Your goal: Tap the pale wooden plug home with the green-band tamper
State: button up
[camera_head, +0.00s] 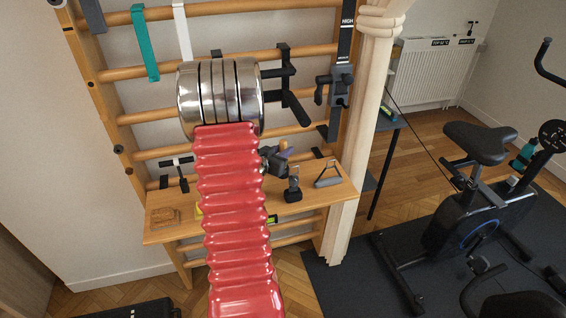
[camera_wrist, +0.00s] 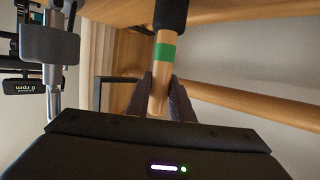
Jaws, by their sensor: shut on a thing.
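The green-band tamper (camera_wrist: 162,80) shows in the wrist view. It has a pale wooden handle, a green band and a black end at the top of the picture. My gripper (camera_wrist: 160,97) is shut on the wooden handle, below the green band in the picture. In the head view my gripper is mostly hidden behind my red arm; dark parts show just right of the arm, above the shelf. I cannot make out the pale wooden plug in either view. A tan wooden block (camera_head: 163,217) lies at the left end of the shelf.
The wooden shelf (camera_head: 225,222) is fixed to wall bars (camera_head: 150,116). A black stand (camera_head: 292,190) and a grey handle (camera_head: 328,176) are on its right part. A black T-shaped item (camera_head: 178,172) stands at the back left. An exercise bike (camera_head: 470,195) is at the right.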

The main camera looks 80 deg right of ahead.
aim_at(283, 141)
grip_shut()
jog(key=shift+r, duration=0.1)
jog(key=shift+r, duration=2.95)
jog(key=shift+o, duration=1.4)
grip_release()
grip_shut()
